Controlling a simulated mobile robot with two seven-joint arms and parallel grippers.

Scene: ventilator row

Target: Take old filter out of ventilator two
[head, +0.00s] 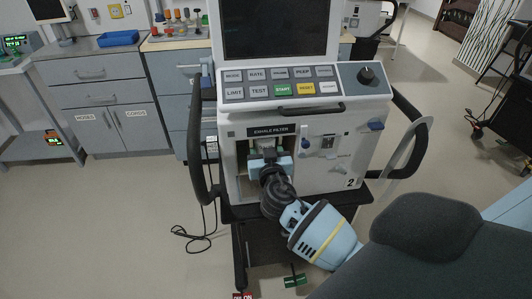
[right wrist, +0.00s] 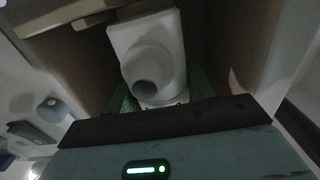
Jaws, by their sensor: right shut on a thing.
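Ventilator two (head: 310,180), a white machine marked 2, stands in the middle of the head view. Its compartment under the EXHALE FILTER label (head: 272,131) is open at the front. My right gripper (head: 268,153) reaches into this compartment, and its arm comes from the lower right. In the right wrist view the old filter (right wrist: 165,35), a white housing with a round port facing the camera, sits between the green finger pads of my right gripper (right wrist: 162,98). The gripper is shut on it, inside the compartment walls. My left gripper is not in view.
The ventilator's control panel (head: 290,85) and dark screen (head: 275,28) are above the compartment. Curved side handles (head: 198,150) flank it. A counter with a blue tray (head: 118,38) is at the back left.

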